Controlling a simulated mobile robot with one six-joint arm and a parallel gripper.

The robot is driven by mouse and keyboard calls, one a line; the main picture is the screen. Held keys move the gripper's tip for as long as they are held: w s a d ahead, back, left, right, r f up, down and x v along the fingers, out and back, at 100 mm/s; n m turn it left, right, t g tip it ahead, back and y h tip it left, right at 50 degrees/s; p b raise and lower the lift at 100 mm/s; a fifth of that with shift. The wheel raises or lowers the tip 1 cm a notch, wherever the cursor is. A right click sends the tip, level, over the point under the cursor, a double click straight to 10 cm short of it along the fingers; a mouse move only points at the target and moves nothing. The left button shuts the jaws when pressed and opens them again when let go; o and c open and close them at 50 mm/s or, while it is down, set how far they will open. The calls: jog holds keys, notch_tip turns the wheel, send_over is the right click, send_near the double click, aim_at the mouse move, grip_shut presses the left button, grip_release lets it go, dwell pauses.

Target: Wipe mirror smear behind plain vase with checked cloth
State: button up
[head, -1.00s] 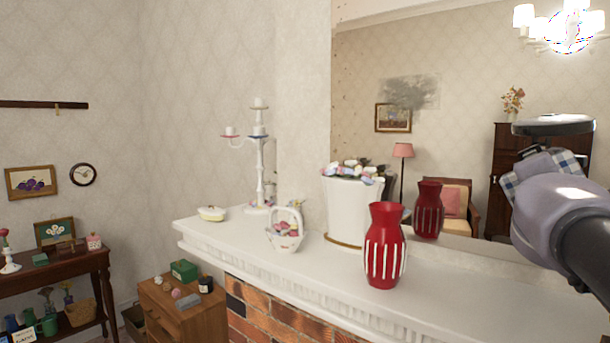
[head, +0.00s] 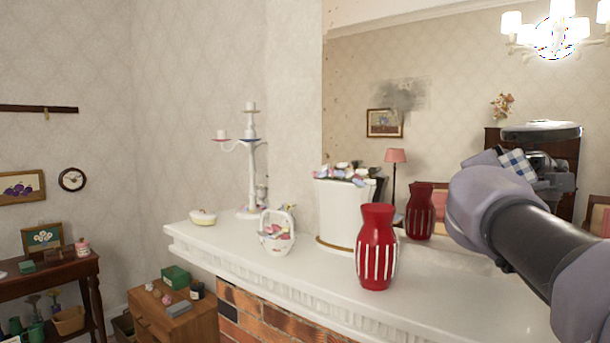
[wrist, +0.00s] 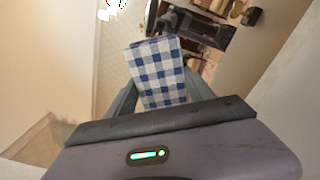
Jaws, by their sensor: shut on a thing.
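The blue-and-white checked cloth (wrist: 158,75) is held between the fingers of my gripper (wrist: 155,92). In the head view, part of the cloth (head: 517,164) shows beyond my wrist, in front of the mirror's right side. A dark grey smear (head: 402,95) marks the mirror (head: 450,85). Below it, a plain white vase (head: 341,212) with a gold base band and pale flowers stands on the mantel. My gripper is well to the right of the smear and apart from it. The fingertips are largely hidden in the head view.
A red vase with white stripes (head: 377,250) stands on the mantel (head: 300,268) in front of the mirror, right of the white vase. A white basket (head: 277,240), a candelabra (head: 251,175) and a small dish (head: 203,217) stand left. The air before the smear is clear.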

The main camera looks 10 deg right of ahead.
jog(key=w+a, duration=0.4)
jog(key=shift+w, duration=0.3)
jog(key=shift+a, duration=0.15)
jog(key=shift+b+v, duration=0.9)
jog(key=shift+v, duration=1.95)
jog(key=v, duration=0.3)
jog(key=shift+b, duration=0.3)
